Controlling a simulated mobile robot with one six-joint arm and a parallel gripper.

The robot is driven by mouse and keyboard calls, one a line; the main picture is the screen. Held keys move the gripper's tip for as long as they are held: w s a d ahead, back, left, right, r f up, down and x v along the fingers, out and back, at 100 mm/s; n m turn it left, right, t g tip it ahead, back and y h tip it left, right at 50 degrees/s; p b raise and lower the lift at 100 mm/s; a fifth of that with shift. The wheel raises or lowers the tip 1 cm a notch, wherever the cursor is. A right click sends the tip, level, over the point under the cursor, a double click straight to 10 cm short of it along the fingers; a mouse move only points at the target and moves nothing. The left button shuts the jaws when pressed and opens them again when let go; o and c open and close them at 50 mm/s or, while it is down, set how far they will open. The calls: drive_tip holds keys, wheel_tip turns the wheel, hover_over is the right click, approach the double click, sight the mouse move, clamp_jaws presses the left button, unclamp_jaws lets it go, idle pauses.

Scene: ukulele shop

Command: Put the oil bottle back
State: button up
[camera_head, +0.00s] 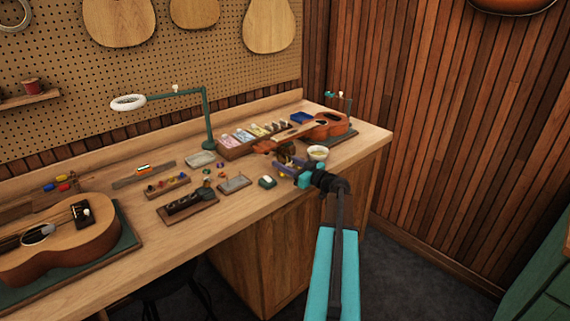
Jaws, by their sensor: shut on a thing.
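My gripper (287,163) is over the right part of the workbench, shut on a small dark brown thing (287,149) that looks like the oil bottle. It appears roughly upright, but it is small here and my gripper hides its lower part. I cannot tell whether its base touches the bench. A wooden holder (205,211) with dark items in it lies near the bench's front edge, left of my gripper. I cannot make out an empty place in it.
A cream bowl (317,154) stands close right of my gripper. A ukulele (327,127) lies behind, beside a box of coloured packets (236,152). A green lamp (207,120) stands at the back. Small trays and loose parts crowd the middle. A larger instrument (75,251) lies at left.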

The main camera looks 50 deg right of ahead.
drive_tip(key=shift+f, duration=0.3)
drive_tip(key=shift+f, duration=0.15)
drive_tip(key=o, duration=1.1)
drive_tip(key=shift+o, duration=0.2)
drive_tip(key=shift+s, duration=0.1)
drive_tip(key=s+b, duration=0.2)
drive_tip(key=s, duration=1)
drive_tip(key=shift+d, duration=0.25)
